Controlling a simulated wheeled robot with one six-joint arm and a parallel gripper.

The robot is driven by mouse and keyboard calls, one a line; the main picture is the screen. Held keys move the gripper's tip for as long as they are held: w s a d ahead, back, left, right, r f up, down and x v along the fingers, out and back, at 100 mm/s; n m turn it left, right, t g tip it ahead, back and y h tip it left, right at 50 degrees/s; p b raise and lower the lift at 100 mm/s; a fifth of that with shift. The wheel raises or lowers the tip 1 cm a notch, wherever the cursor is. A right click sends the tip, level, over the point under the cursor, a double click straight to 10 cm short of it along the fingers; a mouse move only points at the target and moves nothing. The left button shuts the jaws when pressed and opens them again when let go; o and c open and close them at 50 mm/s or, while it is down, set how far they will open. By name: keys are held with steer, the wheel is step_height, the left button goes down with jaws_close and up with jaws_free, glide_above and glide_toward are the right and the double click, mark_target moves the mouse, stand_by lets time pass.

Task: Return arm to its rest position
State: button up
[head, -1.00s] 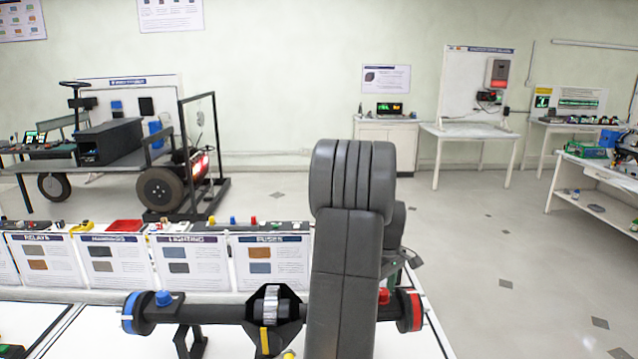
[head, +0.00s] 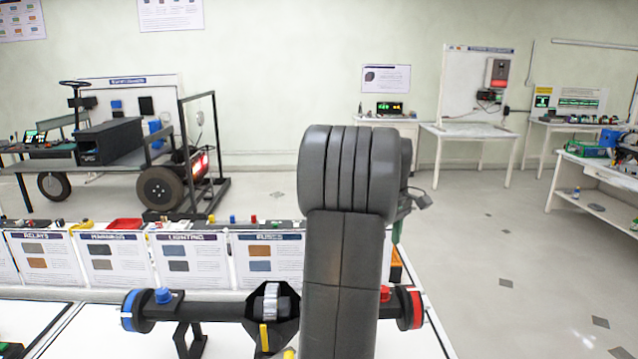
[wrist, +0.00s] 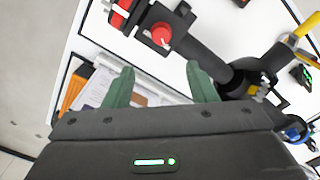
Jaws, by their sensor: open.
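My gripper (wrist: 161,90) shows in the wrist view as two green fingers, spread apart with nothing between them. It is above the white workbench, and the black axle with a red knob (wrist: 161,35) lies beyond the fingertips. In the head view my grey arm (head: 345,230) stands upright in front of the bench and hides part of the axle. A bit of a green finger shows to the right of the arm; the rest of the gripper is hidden behind it.
The axle rig (head: 215,308) with blue and red ends stands on the bench. Label panels (head: 190,262) line the bench's back edge, with small parts behind them. A wheeled chassis (head: 120,150) stands at the back left. Open floor (head: 500,240) lies to the right.

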step_height(320, 180, down, 14)
steer(key=shift+s+f+p, duration=0.1)
steer(key=shift+p, duration=0.35)
steer(key=m, duration=0.2)
steer(key=shift+m, duration=0.3)
steer(key=m+b, duration=0.1)
steer(key=m, duration=0.3)
steer(key=shift+m, duration=0.3)
steer(key=m+b, duration=0.1)
steer(key=m, duration=0.5)
steer(key=shift+m, duration=0.4)
steer(key=shift+r, duration=2.7)
